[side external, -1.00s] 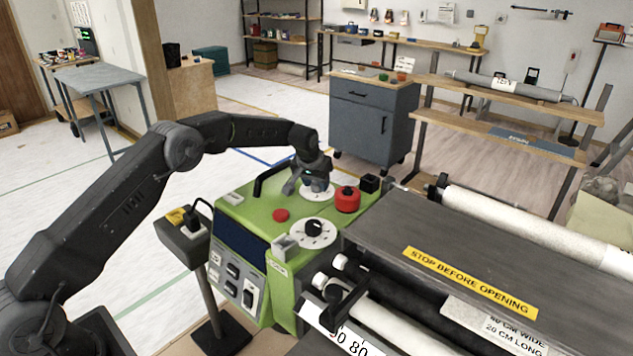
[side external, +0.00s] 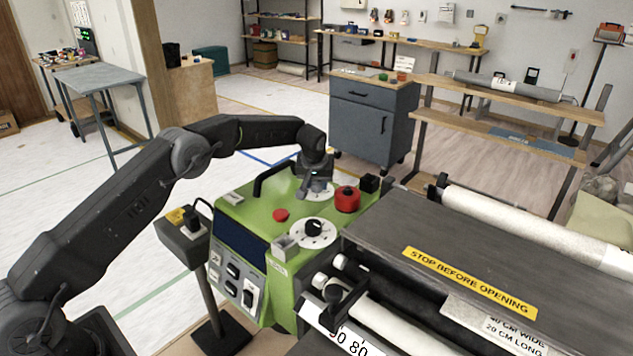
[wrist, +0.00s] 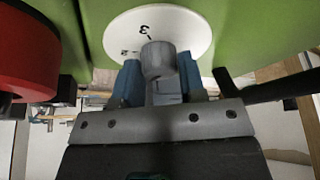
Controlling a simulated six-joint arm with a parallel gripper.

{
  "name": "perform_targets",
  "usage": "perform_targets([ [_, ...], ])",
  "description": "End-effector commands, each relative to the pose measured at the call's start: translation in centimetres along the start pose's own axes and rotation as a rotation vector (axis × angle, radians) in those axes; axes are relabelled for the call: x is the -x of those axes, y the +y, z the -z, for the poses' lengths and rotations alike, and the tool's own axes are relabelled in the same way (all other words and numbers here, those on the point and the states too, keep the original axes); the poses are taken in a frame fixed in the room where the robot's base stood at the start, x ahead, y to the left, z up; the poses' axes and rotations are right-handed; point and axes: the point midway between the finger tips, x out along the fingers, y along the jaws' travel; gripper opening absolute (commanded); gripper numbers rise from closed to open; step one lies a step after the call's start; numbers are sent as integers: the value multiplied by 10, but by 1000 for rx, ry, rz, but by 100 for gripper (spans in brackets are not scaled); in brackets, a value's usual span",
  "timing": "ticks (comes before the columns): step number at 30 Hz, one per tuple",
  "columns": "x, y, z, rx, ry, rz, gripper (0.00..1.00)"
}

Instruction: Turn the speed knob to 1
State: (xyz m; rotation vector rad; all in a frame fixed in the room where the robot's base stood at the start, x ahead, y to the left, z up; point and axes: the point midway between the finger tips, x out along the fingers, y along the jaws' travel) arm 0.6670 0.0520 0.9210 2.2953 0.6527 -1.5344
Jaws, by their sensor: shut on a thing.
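A round white dial (side external: 303,194) lies on the green control panel (side external: 262,222), and my gripper (side external: 316,187) points down onto it. In the wrist view the dial (wrist: 190,28) shows the figures 3 and 2. A grey knob (wrist: 158,58) stands at its middle. The blue fingers of my gripper (wrist: 159,78) are shut on this knob, one on each side. The knob's pointer and the figure 1 cannot be made out. In the side view the gripper hides the knob.
A second white dial with a black knob (side external: 314,228) sits nearer on the panel. A large red knob (side external: 347,199) stands close right of my gripper, and a flat red button (side external: 281,215) lies to its left. A black handle (side external: 272,175) rises behind the panel.

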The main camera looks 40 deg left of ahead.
Motion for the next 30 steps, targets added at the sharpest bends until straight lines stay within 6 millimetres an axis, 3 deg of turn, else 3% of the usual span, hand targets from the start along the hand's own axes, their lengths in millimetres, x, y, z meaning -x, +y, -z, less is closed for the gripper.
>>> perform_targets([
  [12, 0, 1, 1, 197, 2, 80, 14],
  [29, 0, 1, 1, 230, 3, 93, 14],
  [30, 0, 1, 1, 230, 3, 93, 40],
])
